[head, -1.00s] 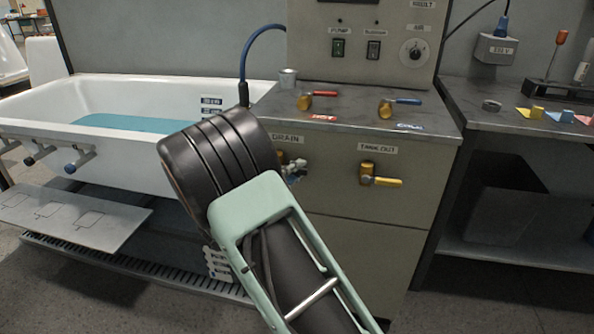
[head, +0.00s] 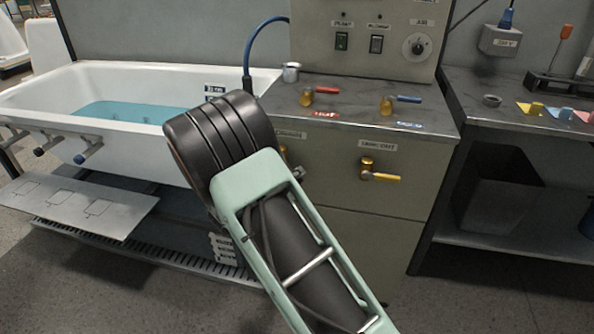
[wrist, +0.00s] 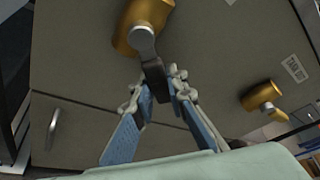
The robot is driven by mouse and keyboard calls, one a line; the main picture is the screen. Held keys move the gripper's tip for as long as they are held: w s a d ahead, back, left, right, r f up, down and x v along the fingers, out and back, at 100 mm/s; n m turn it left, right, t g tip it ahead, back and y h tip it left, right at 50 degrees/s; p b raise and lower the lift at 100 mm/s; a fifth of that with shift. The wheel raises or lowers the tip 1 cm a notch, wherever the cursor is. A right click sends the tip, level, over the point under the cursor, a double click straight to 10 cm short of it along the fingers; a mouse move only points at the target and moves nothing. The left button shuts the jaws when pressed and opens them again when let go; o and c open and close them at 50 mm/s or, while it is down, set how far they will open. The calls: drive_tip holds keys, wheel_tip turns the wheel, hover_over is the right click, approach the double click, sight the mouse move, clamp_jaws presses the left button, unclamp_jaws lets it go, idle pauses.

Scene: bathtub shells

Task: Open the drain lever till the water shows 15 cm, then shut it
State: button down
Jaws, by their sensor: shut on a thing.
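The drain valve (wrist: 140,28) is brass, on the grey cabinet front, with a metal stem and a dark lever (wrist: 154,76) pointing down. My gripper (wrist: 163,88) is shut on this lever, with the pale, blue-padded fingers on either side of it. In the head view my arm hides most of the valve; a sliver of brass (head: 284,154) shows under the drain label (head: 290,134). Teal water (head: 125,112) stands in the white bathtub (head: 50,87). A depth mark (head: 215,89) shows on the tub's inner wall, too small to read surely; the lower marks are hidden by my arm.
The tank-out valve (head: 368,170), with a yellow handle, is right of the drain. Red (head: 320,91) and blue (head: 402,98) taps and a metal cup (head: 291,72) are on the counter. A side bench (head: 480,105) stands right.

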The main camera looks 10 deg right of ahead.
drive_tip(key=shift+w+a+f+m+y, duration=0.1)
drive_tip(key=shift+a+f+m+y, duration=0.3)
drive_tip(key=shift+m, duration=0.2)
drive_tip(key=c, duration=1.9)
unclamp_jaws()
drive_tip(key=v, duration=1.2)
drive_tip(key=shift+r, duration=0.15)
